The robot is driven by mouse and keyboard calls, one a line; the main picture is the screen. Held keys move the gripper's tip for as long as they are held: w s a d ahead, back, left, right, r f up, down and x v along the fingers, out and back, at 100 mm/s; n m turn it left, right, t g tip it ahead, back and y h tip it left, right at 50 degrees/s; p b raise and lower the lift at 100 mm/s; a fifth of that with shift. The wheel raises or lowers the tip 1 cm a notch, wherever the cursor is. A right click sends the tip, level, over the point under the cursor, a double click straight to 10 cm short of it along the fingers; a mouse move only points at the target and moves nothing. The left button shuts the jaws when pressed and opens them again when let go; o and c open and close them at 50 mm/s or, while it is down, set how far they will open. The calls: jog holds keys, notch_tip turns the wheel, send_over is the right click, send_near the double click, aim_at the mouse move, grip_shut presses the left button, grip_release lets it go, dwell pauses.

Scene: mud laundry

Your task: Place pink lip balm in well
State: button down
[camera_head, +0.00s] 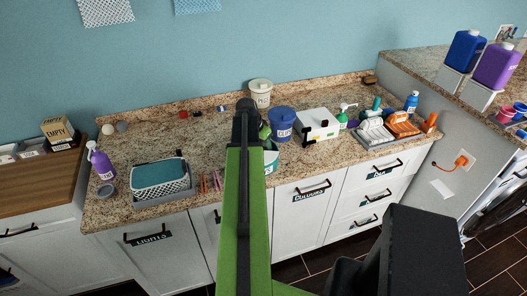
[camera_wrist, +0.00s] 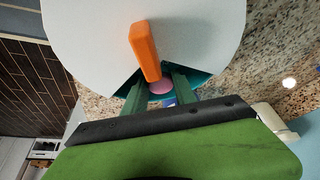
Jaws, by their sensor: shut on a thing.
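My gripper (camera_wrist: 160,82) is pointed down over the counter, its two green fingers close together. A small pink round end (camera_wrist: 160,88), which I take to be the pink lip balm, shows between the fingers; most of it is hidden. An orange bar (camera_wrist: 146,45) stands at the fingertips, against a large pale round shape with teal inside (camera_wrist: 130,75). In the head view my gripper (camera_head: 264,131) is above a teal and white pot (camera_head: 271,158), partly behind my arm. I cannot tell which thing is the well.
A blue cup (camera_head: 281,124) and a white box (camera_head: 318,123) stand just right of the gripper. A cream canister (camera_head: 260,92) is behind. A basket with teal cloth (camera_head: 160,187) and a purple spray bottle (camera_head: 101,161) are at left. Clear counter (camera_head: 150,140) lies behind the basket.

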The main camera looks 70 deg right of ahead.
jog(key=shift+f+b, duration=0.4)
jog(key=shift+f, duration=0.25)
jog(key=c, duration=1)
grip_release()
jog(key=shift+r+p, duration=0.6)
jog(key=p+v, duration=1.1)
jog(key=v, duration=0.1)
jog(key=shift+r, duration=0.2)
jog(key=shift+f, duration=0.15)
